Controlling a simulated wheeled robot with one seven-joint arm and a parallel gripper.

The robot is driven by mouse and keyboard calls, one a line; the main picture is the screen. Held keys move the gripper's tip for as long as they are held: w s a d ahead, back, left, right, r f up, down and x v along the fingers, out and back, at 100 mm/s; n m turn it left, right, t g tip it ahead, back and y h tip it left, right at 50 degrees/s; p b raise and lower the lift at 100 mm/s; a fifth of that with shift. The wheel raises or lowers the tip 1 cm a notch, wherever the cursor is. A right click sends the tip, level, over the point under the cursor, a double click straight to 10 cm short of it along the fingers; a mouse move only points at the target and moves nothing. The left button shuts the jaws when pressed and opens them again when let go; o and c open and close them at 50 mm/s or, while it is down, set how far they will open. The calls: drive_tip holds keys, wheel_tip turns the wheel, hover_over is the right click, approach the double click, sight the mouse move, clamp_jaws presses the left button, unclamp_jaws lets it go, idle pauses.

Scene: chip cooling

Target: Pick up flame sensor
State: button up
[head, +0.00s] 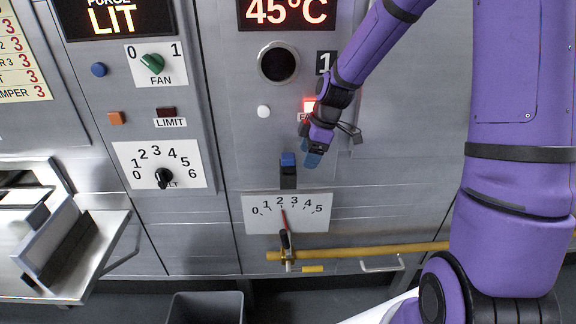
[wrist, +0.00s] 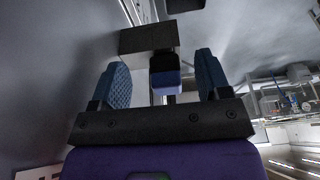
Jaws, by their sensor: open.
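The flame sensor appears to be the small part with a blue cap (head: 288,159) above a black body, on the grey panel above the 0–5 dial. In the wrist view its blue end (wrist: 166,82) shows between my fingers, in front of a dark grey block (wrist: 150,40). My gripper (head: 312,158) is just right of the blue cap in the head view, pointing down-left. In the wrist view my two blue textured fingers (wrist: 164,84) are apart, one on each side of the blue end, with visible gaps. Contact is not visible.
A yellow pipe (head: 350,250) with a valve lever runs below the dial plate (head: 315,212). A round port (head: 278,63) and a lit red lamp (head: 309,105) are above. An open drawer (head: 75,260) juts out at left. A grey bin (head: 205,308) stands on the floor.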

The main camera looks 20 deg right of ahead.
sight(287, 156)
drive_tip(key=a, duration=0.1)
drive_tip(key=w+a, duration=0.1)
drive_tip(key=a, duration=0.3)
drive_tip(key=shift+w+a, duration=0.25)
drive_tip(key=shift+w, duration=0.05)
drive_tip(key=shift+x, duration=1.4)
drive_tip(key=shift+d, duration=0.2)
drive_tip(key=c, duration=1)
